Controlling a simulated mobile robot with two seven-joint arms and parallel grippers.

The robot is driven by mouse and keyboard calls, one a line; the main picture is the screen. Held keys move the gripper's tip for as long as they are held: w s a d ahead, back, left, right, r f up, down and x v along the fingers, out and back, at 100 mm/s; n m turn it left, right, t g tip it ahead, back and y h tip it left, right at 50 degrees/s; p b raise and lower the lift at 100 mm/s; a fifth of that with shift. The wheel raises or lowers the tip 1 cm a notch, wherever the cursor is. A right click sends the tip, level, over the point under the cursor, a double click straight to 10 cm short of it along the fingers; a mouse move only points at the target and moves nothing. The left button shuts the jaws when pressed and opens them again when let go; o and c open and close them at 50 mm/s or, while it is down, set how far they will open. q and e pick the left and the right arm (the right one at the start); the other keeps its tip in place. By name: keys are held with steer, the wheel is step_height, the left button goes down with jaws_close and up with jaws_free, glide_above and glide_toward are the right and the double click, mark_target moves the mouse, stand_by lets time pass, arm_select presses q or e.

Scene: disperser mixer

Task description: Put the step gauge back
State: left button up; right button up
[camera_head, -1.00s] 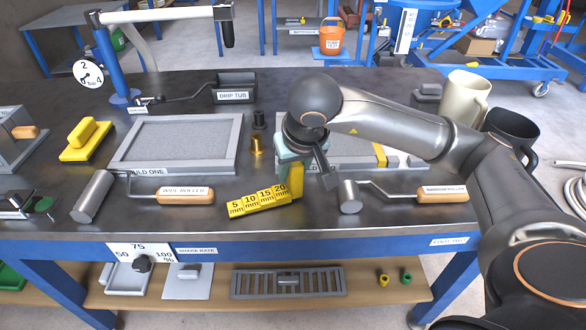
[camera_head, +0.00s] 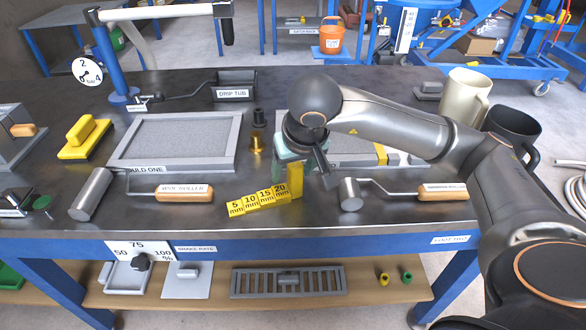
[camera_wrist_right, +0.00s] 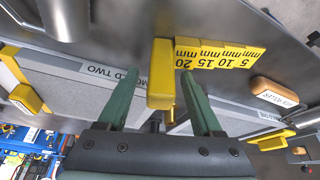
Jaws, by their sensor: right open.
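The yellow step gauge (camera_head: 258,201), with steps marked 5, 10, 15 and 20, lies near the front edge of the bench. An upright yellow block stands at its 20 end. My right gripper (camera_head: 290,167) points down at that block. In the right wrist view, the green fingers of the right gripper (camera_wrist_right: 158,76) are spread on either side of the block of the step gauge (camera_wrist_right: 162,75), with gaps showing between. My left gripper is out of view.
The narrow roller (camera_head: 350,194) lies close right of the gauge, the wide roller (camera_head: 184,193) to its left. Mould one (camera_head: 180,170) and mould two (camera_head: 345,145), partly hidden by my arm, lie behind. A brass weight (camera_head: 257,143) stands between them. Bare bench lies in front.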

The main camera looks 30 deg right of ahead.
steer(key=v, duration=0.3)
steer(key=shift+r+p, duration=0.25)
steer(key=shift+p, duration=0.15)
arm_select(q)
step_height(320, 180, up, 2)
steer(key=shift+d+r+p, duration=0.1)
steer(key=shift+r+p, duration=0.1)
steer(key=shift+p, duration=0.9)
arm_select(e)
steer(key=d+v, duration=0.1)
steer(key=v, duration=0.8)
steer(key=shift+a, duration=0.5)
steer(key=shift+s, duration=0.1)
